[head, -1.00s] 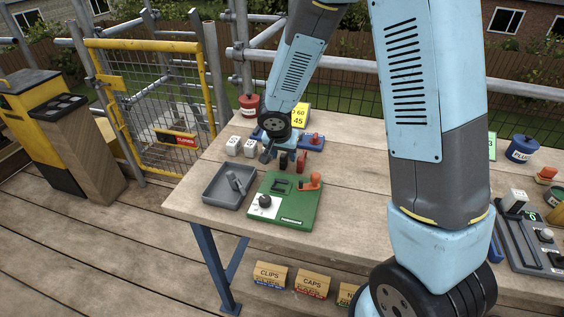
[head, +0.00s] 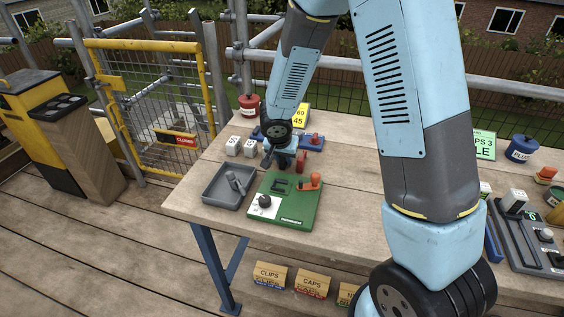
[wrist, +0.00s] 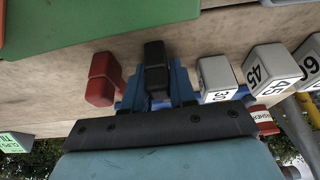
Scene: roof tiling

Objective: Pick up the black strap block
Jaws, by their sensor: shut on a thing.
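The black strap block (wrist: 155,54) stands between the two blue fingers of my gripper (wrist: 156,78) in the wrist view, and the fingers are shut on it. In the head view my gripper (head: 281,159) is low over the bench, behind the green board, and its fingers largely hide the block. I cannot tell whether the block still touches the bench. A red block (wrist: 103,80) stands beside it, apart from the fingers; it also shows in the head view (head: 301,160).
White numbered blocks (wrist: 217,78) stand on the other side of my gripper. The green board (head: 289,205) and a grey tray (head: 225,188) lie in front of it. A blue holder (head: 313,143) is close behind.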

